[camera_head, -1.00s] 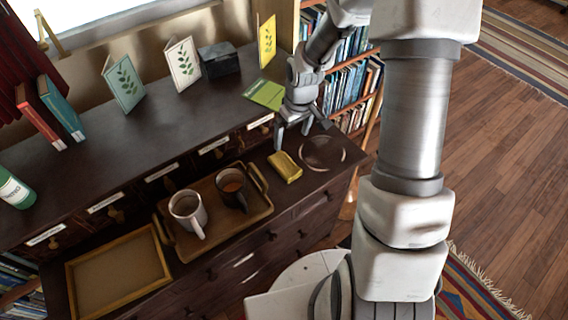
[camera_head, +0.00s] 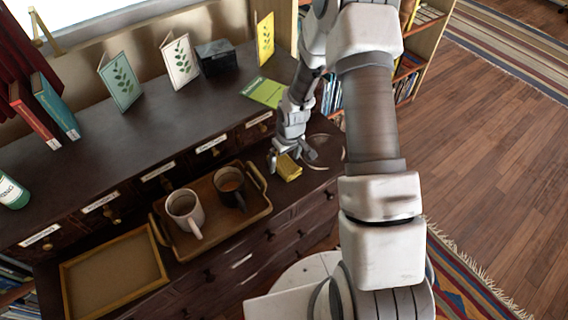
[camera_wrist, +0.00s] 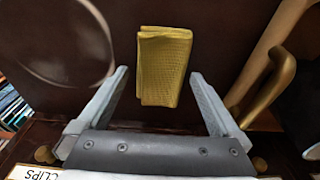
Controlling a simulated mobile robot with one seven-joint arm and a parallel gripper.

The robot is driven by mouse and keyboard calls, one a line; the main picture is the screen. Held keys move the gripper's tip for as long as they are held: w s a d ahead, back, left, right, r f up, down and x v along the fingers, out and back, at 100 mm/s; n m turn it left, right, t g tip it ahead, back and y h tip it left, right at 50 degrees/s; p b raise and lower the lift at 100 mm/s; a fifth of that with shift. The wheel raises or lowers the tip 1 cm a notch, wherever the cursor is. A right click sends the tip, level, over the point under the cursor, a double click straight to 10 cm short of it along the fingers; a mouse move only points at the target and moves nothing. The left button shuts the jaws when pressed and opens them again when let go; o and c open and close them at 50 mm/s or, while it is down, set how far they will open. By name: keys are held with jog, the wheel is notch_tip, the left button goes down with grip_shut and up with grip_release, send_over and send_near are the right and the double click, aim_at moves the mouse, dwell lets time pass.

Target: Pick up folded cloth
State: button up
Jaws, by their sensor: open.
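The folded cloth (camera_head: 289,167) is a small yellow folded piece lying on the dark wooden cabinet top, right of the wooden tray. In the wrist view the cloth (camera_wrist: 164,66) lies just beyond my open fingers, roughly centred between their lines. My gripper (camera_head: 286,158) is just above and behind the cloth in the head view and partly covers it. In the wrist view my gripper (camera_wrist: 160,84) has its two fingers wide apart with nothing between them. I cannot tell the exact height of the fingertips above the surface.
A wooden tray (camera_head: 208,242) with two mugs stands left of the cloth; its handle (camera_wrist: 262,88) is close to my right finger in the wrist view. A round ring or dish (camera_wrist: 66,40) lies on the other side. Small labelled drawers (camera_head: 160,172) rise behind.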

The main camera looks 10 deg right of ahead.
aim_at(283, 159)
jog(key=shift+f, duration=0.2)
jog(key=c, duration=1.3)
jog(key=shift+c, duration=0.2)
jog(key=shift+r, duration=0.15)
jog(key=shift+r, duration=0.6)
notch_tip(283, 159, up, 3)
jog(key=shift+w+f+p, duration=0.1)
jog(key=shift+p, duration=0.2)
jog(key=s+d+r+p, duration=0.1)
jog(key=s+d+r, duration=0.5)
jog(key=s+d, duration=0.2)
jog(key=shift+d+r, duration=0.3)
jog(key=shift+r, duration=0.1)
